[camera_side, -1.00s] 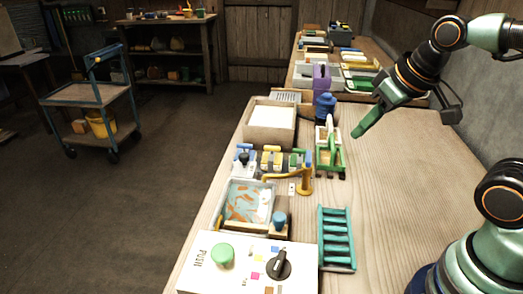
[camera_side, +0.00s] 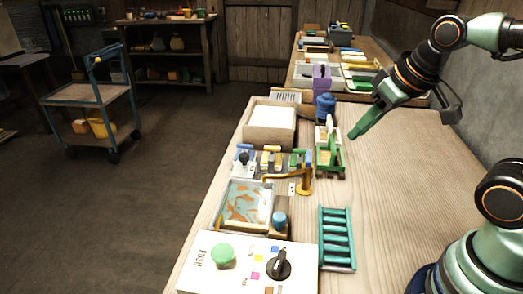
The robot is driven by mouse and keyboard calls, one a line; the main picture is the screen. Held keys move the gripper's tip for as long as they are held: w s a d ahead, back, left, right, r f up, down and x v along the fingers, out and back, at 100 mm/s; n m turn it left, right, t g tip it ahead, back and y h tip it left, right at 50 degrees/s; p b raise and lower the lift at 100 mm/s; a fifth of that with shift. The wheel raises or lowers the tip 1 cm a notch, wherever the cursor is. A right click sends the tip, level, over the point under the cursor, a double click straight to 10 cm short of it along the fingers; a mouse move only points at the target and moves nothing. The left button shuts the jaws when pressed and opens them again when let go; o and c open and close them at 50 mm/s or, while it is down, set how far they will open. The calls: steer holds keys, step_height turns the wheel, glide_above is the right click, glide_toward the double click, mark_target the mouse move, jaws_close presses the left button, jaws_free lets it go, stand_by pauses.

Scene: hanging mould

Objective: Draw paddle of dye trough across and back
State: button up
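The dye trough (camera_side: 247,205) is a shallow, pale-walled tray near the bench's left edge, with orange patches on blue-grey liquid. I cannot clearly make out its paddle; a small blue knob (camera_side: 279,218) stands on a brown block at the trough's right side. My gripper (camera_side: 353,135) is above the bench, up and to the right of the trough and well apart from it. Its green fingers point down and left. They overlap in this view, so I cannot tell whether they are open or shut. I see nothing held in them.
A white panel (camera_side: 213,275) with a green button and black dial sits in front of the trough. A yellow tap-like arm (camera_side: 304,178) stands behind it. A teal rack (camera_side: 337,238) lies to the right. Bare bench (camera_side: 400,190) extends beyond the rack.

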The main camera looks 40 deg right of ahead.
steer(key=o, duration=0.5)
steer(key=shift+w+a, duration=0.15)
steer(key=shift+a, duration=0.2)
steer(key=g, duration=0.6)
glide_above(279, 215)
step_height(279, 215, down, 3)
step_height(279, 215, down, 12)
steer(key=shift+f, duration=0.1)
steer(key=shift+a, duration=0.1)
steer(key=shift+c, duration=0.4)
jaws_close()
